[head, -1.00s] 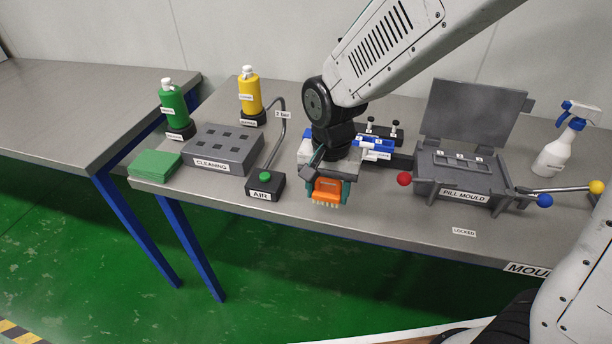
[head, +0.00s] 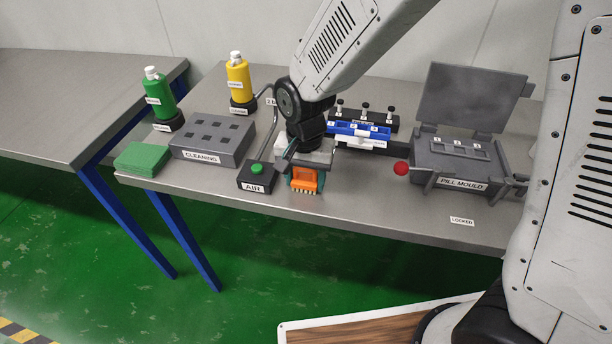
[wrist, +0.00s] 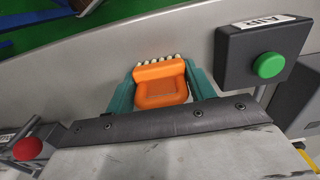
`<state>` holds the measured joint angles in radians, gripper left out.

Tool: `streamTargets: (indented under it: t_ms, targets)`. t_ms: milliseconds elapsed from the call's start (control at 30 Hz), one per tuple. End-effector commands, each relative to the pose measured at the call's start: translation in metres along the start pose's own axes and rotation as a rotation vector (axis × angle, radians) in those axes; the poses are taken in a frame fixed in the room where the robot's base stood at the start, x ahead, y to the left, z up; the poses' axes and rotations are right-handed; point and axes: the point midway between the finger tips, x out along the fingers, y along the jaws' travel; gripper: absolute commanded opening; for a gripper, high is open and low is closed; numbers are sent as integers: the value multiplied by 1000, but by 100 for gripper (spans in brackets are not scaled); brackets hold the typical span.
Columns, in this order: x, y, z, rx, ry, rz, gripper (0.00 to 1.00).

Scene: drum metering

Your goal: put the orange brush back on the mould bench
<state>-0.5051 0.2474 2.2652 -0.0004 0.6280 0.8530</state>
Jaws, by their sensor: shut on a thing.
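The orange brush (head: 305,179) has a row of pale bristles along one edge. It is between the teal fingers of my gripper (head: 307,182), which is shut on it. The brush is at the front part of the grey mould bench (head: 385,212), just right of the AIR box. In the wrist view the brush (wrist: 160,84) sits between both fingers, bristles toward the bench's front edge. I cannot tell whether it touches the bench top.
The AIR box (head: 257,177) with a green button stands close left of my gripper. The CLEANING block (head: 212,140) and a green pad (head: 142,158) are farther left. The pill mould (head: 455,165) and its red knob (head: 401,168) are to the right. Bare bench lies between.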

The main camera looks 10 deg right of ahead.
Motion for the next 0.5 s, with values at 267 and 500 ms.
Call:
streamTargets:
  t_ms: [267,500]
  targets:
    - [2,0,0,0,0,0,76]
    - [-1,0,0,0,0,-1,76]
